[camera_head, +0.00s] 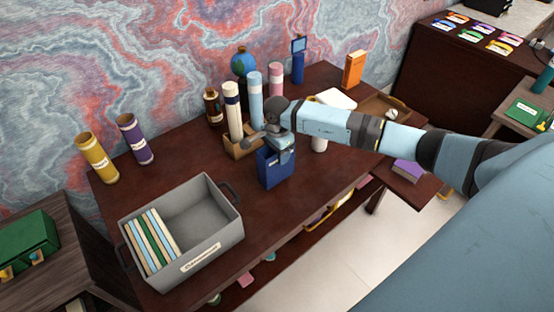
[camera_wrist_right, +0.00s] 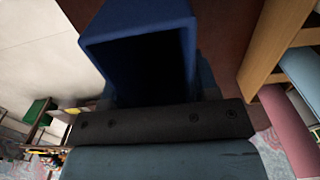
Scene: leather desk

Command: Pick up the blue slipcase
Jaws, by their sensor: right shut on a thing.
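The blue slipcase (camera_head: 274,170) is a dark blue open-ended box near the front edge of the desk (camera_head: 262,214), right of the grey bin. My right gripper (camera_head: 282,150) comes down on it from above and is shut on its upper part. In the right wrist view the slipcase (camera_wrist_right: 142,50) fills the upper middle, its dark hollow opening facing the camera. The fingers are mostly hidden there behind the slipcase and the gripper body. I cannot tell whether its base touches the desk. My left gripper is not in view.
A grey bin (camera_head: 222,230) with several upright thin books stands to the left. A wooden holder (camera_head: 238,150) with rolled tubes is close behind the slipcase. Yellow (camera_head: 97,158) and purple (camera_head: 135,139) tubes stand at the back left. Desk surface between bin and slipcase is clear.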

